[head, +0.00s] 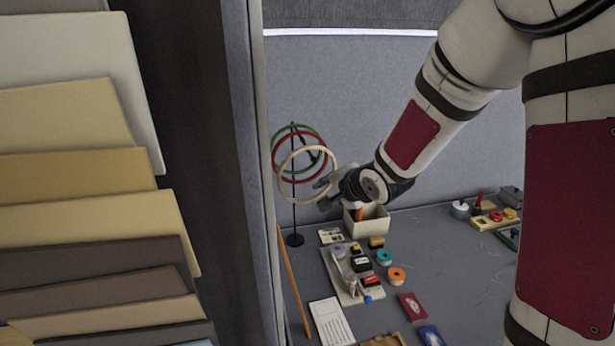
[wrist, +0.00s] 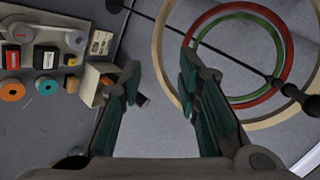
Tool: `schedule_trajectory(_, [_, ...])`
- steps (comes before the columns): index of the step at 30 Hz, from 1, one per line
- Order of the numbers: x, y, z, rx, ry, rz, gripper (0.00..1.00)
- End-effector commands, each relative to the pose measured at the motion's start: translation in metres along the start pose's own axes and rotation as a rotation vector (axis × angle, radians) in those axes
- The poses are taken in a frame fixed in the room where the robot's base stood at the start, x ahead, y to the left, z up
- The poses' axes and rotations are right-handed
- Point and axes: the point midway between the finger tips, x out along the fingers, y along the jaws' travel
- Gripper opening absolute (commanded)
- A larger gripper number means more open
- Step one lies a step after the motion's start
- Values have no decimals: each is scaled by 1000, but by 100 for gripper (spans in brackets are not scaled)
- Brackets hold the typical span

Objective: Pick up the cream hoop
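The cream hoop (head: 308,147) hangs on a thin black stand (head: 294,215), in front of a red hoop (head: 272,165) and a green hoop (head: 290,126). My gripper (head: 323,192) is at the lower right rim of the cream hoop in the head view. In the wrist view my gripper (wrist: 160,72) is open, its two green-padded fingers apart. There the cream hoop's rim (wrist: 158,48) crosses the gap between the fingertips, and the right finger covers part of it. I cannot tell whether the fingers touch it.
A cream box (head: 367,222) stands just below my wrist on the grey table. A tray (head: 345,292) of small items and tape rolls (head: 396,276) lie nearer. A wooden rod (head: 293,290) leans at the left, beside a tall panel with sample boards (head: 80,190).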

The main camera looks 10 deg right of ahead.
Motion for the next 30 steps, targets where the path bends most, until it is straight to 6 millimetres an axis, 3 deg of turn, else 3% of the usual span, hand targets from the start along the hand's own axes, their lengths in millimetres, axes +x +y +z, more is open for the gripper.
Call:
schedule_trajectory(9, [40,1,6,-2,-2,1,31])
schedule_trajectory(17, [43,1,4,-1,-1,1,31])
schedule_trajectory(18, [43,1,4,-1,-1,1,28])
schedule_trajectory(22, [43,0,5,-1,-1,1,0])
schedule_trajectory(30, [43,1,4,0,-1,1,0])
